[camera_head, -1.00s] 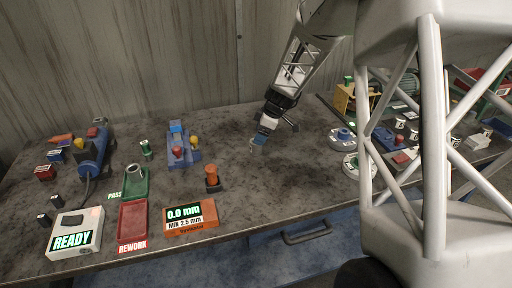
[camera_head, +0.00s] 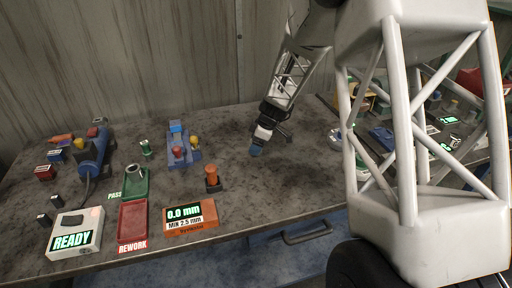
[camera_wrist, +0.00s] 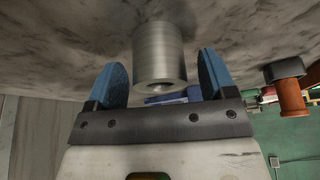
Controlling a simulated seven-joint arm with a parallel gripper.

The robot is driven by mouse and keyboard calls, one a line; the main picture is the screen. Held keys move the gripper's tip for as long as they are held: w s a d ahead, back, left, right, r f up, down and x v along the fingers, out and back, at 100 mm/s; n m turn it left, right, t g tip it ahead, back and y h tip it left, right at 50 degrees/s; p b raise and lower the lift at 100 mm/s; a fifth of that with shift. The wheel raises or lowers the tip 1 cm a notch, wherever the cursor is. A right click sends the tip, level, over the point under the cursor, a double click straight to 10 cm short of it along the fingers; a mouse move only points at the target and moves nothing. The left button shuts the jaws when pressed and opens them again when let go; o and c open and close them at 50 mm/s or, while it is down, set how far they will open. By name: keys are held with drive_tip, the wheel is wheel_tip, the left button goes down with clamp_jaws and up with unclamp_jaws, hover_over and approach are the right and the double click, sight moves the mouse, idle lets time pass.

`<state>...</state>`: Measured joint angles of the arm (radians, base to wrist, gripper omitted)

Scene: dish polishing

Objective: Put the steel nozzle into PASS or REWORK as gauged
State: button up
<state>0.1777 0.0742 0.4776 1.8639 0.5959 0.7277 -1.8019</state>
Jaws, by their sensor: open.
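In the wrist view a steel cylinder with a hole in its end, which looks like the steel nozzle (camera_wrist: 160,52), is between the two blue fingers of my gripper (camera_wrist: 162,80). A gap shows on both sides of it, and the jaws are open. In the head view my gripper (camera_head: 256,150) is low over the middle of the table, and I cannot make out the nozzle there. The green PASS tray (camera_head: 131,193) has a grey hollow piece (camera_head: 134,172) at its far end. The red REWORK tray (camera_head: 132,222) looks empty. The orange gauge (camera_head: 190,226) reads 0.0 mm, MIN 2.5 mm.
An orange post (camera_head: 212,172) on a dark base stands between my gripper and the gauge. A blue fixture (camera_head: 178,150) with red and yellow knobs is farther back. A white box (camera_head: 75,240) reads READY. The table around my gripper looks clear.

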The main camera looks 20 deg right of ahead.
drive_tip(key=shift+c, duration=0.4)
clamp_jaws()
drive_tip(key=shift+r, duration=0.2)
drive_tip(key=shift+r, duration=1.5)
drive_tip(key=s, duration=0.5)
drive_tip(key=s+a+r, duration=0.1)
drive_tip(key=s, duration=1)
drive_tip(key=shift+a+r, duration=0.15)
drive_tip(key=shift+r, duration=0.2)
